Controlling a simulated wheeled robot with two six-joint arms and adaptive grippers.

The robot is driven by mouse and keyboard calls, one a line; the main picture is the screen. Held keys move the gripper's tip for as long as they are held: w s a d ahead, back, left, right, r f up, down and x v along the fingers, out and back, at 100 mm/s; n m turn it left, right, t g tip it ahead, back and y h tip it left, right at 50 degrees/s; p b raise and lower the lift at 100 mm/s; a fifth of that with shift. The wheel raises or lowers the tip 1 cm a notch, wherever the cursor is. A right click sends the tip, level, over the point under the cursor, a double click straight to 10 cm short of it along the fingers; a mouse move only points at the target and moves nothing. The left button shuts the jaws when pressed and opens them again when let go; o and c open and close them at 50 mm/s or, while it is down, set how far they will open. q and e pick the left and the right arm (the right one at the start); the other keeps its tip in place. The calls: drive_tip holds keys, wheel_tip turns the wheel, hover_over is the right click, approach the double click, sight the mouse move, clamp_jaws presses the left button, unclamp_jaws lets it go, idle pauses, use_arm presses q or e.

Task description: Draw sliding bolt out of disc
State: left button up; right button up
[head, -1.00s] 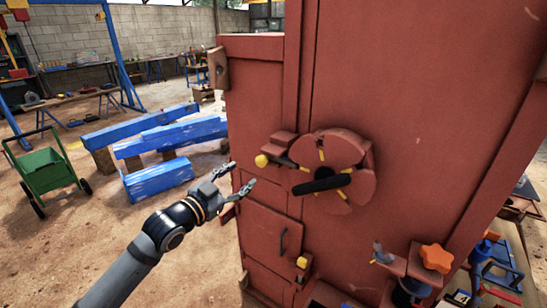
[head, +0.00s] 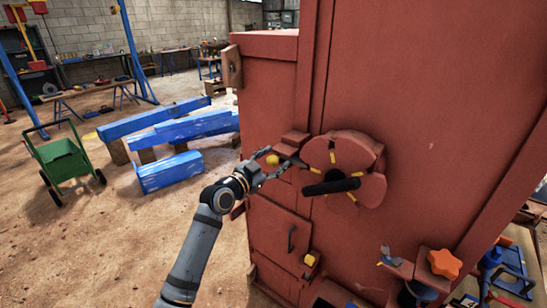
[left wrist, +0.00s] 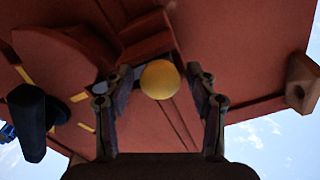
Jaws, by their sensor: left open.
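The disc (head: 345,165) is a red round plate with yellow marks and a black handle (head: 331,186) on the front of the red crusher. The sliding bolt shows as a yellow knob (head: 272,160) beside a red block (head: 293,143), left of the disc. My left gripper (head: 270,168) is open at the knob, with the fingers close to it. In the left wrist view the yellow knob (left wrist: 160,79) lies between the two open fingers (left wrist: 160,105), with small gaps at both sides. The bolt's shaft is mostly hidden. My right gripper is not in view.
A small door with a dark handle (head: 291,238) and a second yellow knob (head: 311,259) are below. An orange star knob (head: 444,263) is at lower right. Blue beams (head: 175,140) and a green cart (head: 62,162) stand left on open ground.

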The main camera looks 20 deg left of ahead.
use_arm(q)
drive_tip(key=shift+c, duration=0.3)
clamp_jaws()
drive_tip(key=shift+a+f, duration=0.1)
drive_tip(key=a+b, duration=0.1)
drive_tip(key=a, duration=0.1)
drive_tip(key=w+a+b, duration=0.1)
drive_tip(key=b, duration=0.1)
drive_tip(key=shift+w+a+r, duration=0.2)
drive_tip(key=shift+a, duration=0.15)
drive_tip(key=shift+c, duration=1.1)
unclamp_jaws()
drive_tip(key=shift+o, duration=1.4)
drive_tip(key=shift+w+a+f, duration=0.1)
drive_tip(key=shift+a, duration=0.15)
